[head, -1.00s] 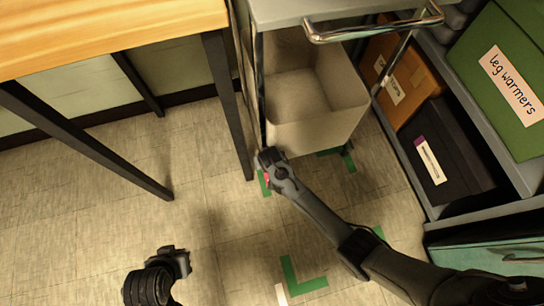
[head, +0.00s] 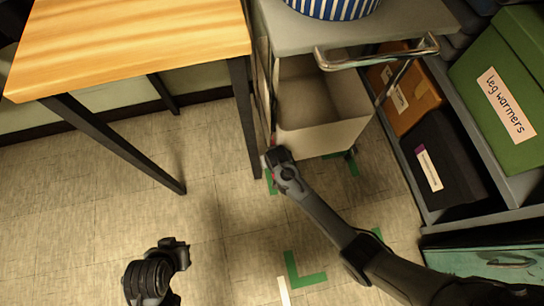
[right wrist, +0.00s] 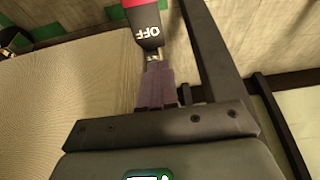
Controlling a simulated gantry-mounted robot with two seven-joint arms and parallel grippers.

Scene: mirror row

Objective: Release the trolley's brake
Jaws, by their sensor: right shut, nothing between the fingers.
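The trolley (head: 400,28) has a grey top, a bright metal handle (head: 380,54) and a cream bin (head: 330,137) low inside it. In the right wrist view its brake pedal (right wrist: 147,28) is black with a red band and the word OFF. My right gripper (right wrist: 156,85) is shut and empty, its purple fingers' tips at or very near the pedal's end; contact is unclear. In the head view my right gripper (head: 277,156) is low at the trolley's near left corner and hides most of the pedal. My left gripper (head: 178,252) hangs over the floor, away from the trolley; its fingers are unclear.
A wooden table (head: 130,45) with dark legs stands close on the trolley's left. Shelving with a green "leg warmers" box (head: 505,100), an orange box (head: 408,95) and a black box (head: 440,155) is on the right. Green tape (head: 300,275) marks open floor in front.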

